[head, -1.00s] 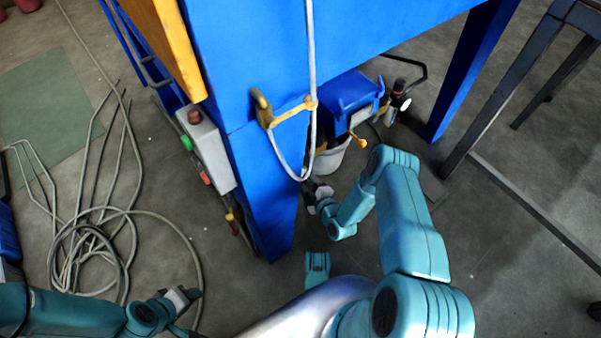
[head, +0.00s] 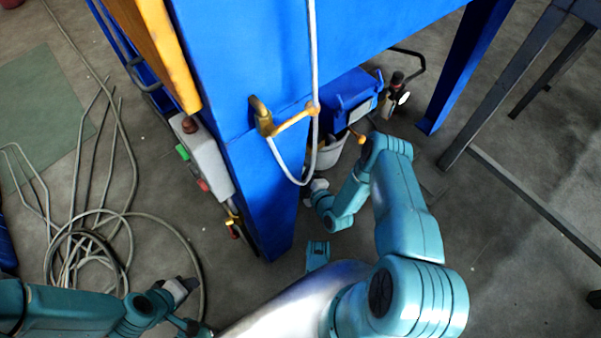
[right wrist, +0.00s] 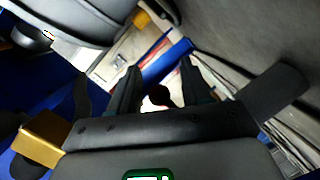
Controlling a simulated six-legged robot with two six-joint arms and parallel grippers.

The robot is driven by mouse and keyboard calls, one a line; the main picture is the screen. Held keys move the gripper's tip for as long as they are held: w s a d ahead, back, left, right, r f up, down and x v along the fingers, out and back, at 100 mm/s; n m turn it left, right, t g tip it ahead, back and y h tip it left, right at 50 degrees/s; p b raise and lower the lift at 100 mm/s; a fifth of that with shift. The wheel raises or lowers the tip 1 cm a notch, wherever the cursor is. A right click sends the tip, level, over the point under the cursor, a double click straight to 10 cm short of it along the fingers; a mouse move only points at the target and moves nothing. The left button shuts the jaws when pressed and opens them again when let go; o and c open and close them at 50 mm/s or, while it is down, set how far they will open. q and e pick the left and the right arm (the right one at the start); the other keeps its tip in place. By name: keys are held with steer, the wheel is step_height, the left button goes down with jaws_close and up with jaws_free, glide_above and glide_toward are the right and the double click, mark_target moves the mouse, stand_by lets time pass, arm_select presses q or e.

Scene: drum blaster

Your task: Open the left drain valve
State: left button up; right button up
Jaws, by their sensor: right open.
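A smaller yellow handle (head: 357,136) shows beside the grey bucket; I cannot tell which one is the left drain valve. My right gripper (head: 314,186) is low, just right of the blue leg and below the bucket, partly hidden by its arm. In the right wrist view its dark fingers (right wrist: 160,88) stand apart, with a dark round shape between them that I cannot identify. My left gripper (head: 188,288) is at the lower left, away from the machine.
The blue leg (head: 262,190) and a hanging grey hose (head: 313,60) stand close to my right arm. A grey bucket (head: 331,152) and blue box (head: 350,98) are under the machine. A control box (head: 203,155) hangs on the leg's left. Coiled cable (head: 85,250) lies on the floor.

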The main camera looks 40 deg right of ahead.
jaws_close()
steer(key=shift+f+m, duration=0.1)
steer(key=shift+m, duration=0.2)
steer(key=a+f+m+y, duration=0.4)
steer(key=m+y, duration=0.1)
steer(key=m, duration=0.7)
steer(key=shift+a+f+m, duration=0.15)
steer(key=shift+a+m, duration=0.15)
steer(key=shift+m, duration=0.1)
stand_by(0.4)
